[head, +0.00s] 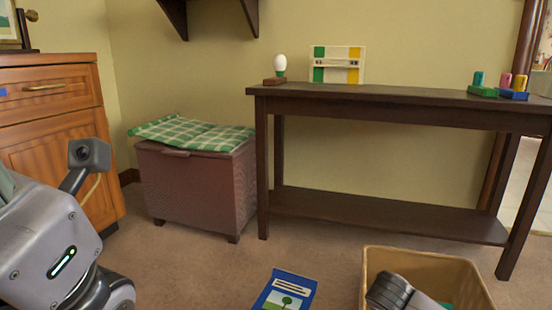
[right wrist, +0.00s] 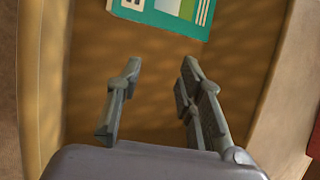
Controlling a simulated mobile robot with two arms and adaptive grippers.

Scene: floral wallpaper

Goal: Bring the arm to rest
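My right arm (head: 395,292) reaches into a tan bin on the floor (head: 375,262) in the head view; its fingers are hidden there. In the right wrist view my right gripper (right wrist: 161,68) is open, its two fingers apart with nothing between them. It is inside or just over the bin (right wrist: 38,90). A teal book (right wrist: 165,12) lies in the bin beyond the fingertips, apart from them. My left arm (head: 60,250) is at the left edge of the head view; its fingers are not visible.
A blue book or card (head: 285,291) lies on the carpet left of the bin. A dark console table (head: 390,94) stands behind, holding several small items. A brown chest (head: 195,185) with a green checked cloth (head: 190,132) and a wooden cabinet (head: 50,100) stand left.

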